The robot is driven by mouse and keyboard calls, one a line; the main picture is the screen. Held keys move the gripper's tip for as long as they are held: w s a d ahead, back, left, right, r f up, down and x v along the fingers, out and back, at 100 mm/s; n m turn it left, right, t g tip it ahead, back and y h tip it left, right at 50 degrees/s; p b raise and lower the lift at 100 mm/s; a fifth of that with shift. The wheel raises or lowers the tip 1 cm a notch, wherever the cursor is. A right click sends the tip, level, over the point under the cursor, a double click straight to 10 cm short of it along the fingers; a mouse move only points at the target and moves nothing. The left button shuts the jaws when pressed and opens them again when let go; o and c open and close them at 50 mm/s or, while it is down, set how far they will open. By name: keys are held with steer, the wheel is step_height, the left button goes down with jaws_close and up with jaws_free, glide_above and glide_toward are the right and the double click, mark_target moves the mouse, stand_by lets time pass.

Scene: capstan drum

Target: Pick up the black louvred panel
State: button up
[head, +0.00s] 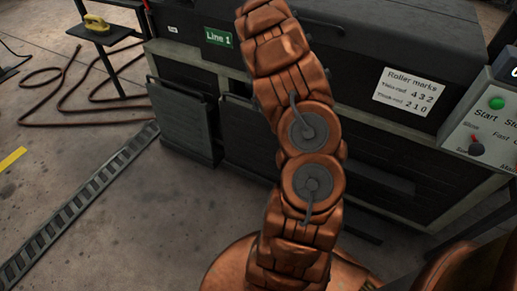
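A dark, nearly black panel (182,122) stands upright on the floor against the front left of the machine, with a bar along its top edge. It may be the black louvred panel, but I cannot make out louvres on it. My copper-coloured arm rises through the middle of the view and leaves it at the top. My gripper is out of view, so its state and its place relative to the panel are hidden. My arm also covers part of the machine's front.
The long dark machine (185,58) carries a green "Line 1" sign (218,37) and a "Roller marks" sign (405,91). A control panel (490,128) stands at right. A slotted floor strip (82,205) and brown hose (68,122) lie left. A yellow object (96,23) sits on a black stand.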

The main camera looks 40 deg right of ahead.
mark_target(260, 114)
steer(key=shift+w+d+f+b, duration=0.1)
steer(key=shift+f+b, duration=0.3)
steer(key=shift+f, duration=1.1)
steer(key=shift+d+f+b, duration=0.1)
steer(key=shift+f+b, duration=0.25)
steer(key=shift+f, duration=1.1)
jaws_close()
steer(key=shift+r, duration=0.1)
